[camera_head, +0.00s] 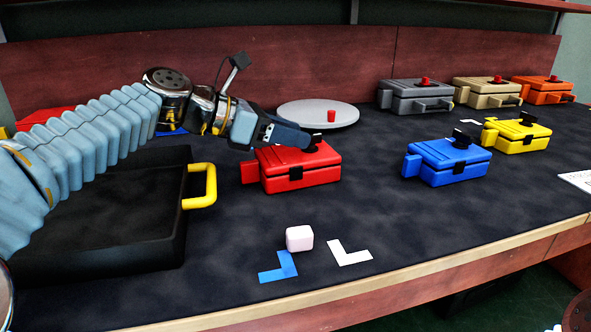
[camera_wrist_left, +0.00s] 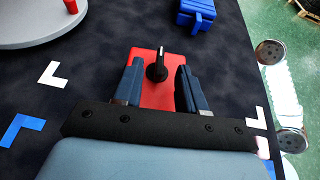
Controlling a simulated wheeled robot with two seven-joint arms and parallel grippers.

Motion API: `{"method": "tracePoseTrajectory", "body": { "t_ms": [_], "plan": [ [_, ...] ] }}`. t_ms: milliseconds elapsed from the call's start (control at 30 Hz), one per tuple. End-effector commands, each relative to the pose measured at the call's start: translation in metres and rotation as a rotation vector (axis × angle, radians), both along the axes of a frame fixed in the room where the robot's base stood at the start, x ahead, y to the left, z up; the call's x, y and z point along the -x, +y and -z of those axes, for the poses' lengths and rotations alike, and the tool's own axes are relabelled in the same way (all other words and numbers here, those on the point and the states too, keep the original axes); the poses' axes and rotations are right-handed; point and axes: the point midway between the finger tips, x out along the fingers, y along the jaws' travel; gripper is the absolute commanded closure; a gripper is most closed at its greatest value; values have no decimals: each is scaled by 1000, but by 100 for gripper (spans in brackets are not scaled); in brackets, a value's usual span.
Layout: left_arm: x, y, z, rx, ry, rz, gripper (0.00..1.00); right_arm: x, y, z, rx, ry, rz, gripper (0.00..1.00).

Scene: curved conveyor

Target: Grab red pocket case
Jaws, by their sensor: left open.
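The red pocket case (camera_head: 298,169) stands on the dark table left of the blue case, with a black latch on its front. It also shows in the left wrist view (camera_wrist_left: 151,92), with a black knob (camera_wrist_left: 157,68) on its top. My left gripper (camera_head: 312,142) is just above the case's top and hides part of it. In the left wrist view my left gripper (camera_wrist_left: 158,68) is open, with one blue finger on each side of the knob, apart from it. My right gripper is not in view.
A blue case (camera_head: 447,162) and a yellow case (camera_head: 516,136) stand to the right. Grey, tan and orange cases line the back. A black tray (camera_head: 175,215) with a yellow handle is at left. A pink cube (camera_head: 299,238) lies in front. A round grey plate (camera_head: 318,113) is behind.

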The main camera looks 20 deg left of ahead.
Motion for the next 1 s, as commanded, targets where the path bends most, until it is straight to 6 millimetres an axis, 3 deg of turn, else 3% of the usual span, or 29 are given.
{"method": "tracePoseTrajectory", "body": {
  "t_ms": [333,600,1000],
  "plan": [
    [-7,-8,4,1,-1,-1,60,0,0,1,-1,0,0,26],
    [-7,-8,4,1,0,-1,100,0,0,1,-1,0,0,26],
    [-7,-8,4,0,0,-1,100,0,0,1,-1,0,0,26]
  ]
}}
